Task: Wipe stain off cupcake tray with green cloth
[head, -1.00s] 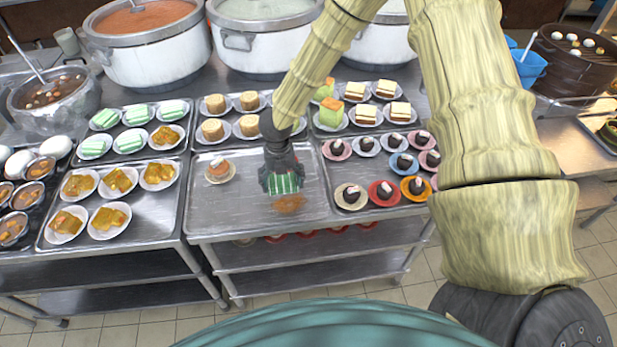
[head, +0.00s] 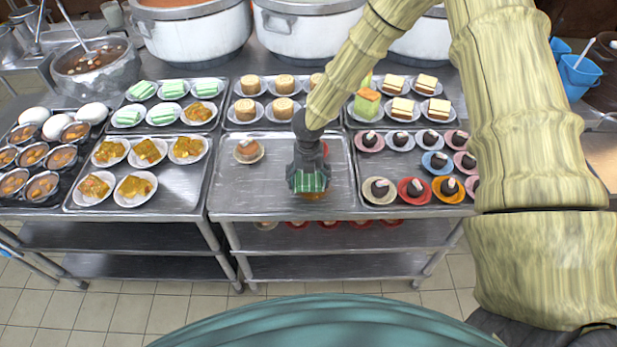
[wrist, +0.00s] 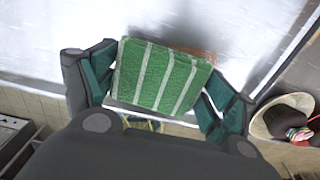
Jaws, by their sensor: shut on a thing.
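My gripper (head: 308,180) is shut on the green cloth (head: 309,183), low over the front part of the cupcake tray (head: 240,190). In the wrist view the cloth (wrist: 160,78) shows white stripes and sits between my two fingers (wrist: 155,85). An orange-brown stain (head: 314,196) peeks out at the cloth's lower edge in the head view; most of it is hidden. A bit of it also shows behind the cloth in the wrist view (wrist: 200,54). I cannot tell whether the cloth touches the tray. A cupcake (head: 248,149) on a small plate stands at the tray's back left.
Dark cakes on coloured plates (head: 412,188) stand close on the right; one shows in the wrist view (wrist: 290,118). Plates of yellow-orange pastries (head: 148,151) fill the left tray. Round cakes (head: 247,110) and large stockpots (head: 312,35) stand behind. The tray's left front is clear.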

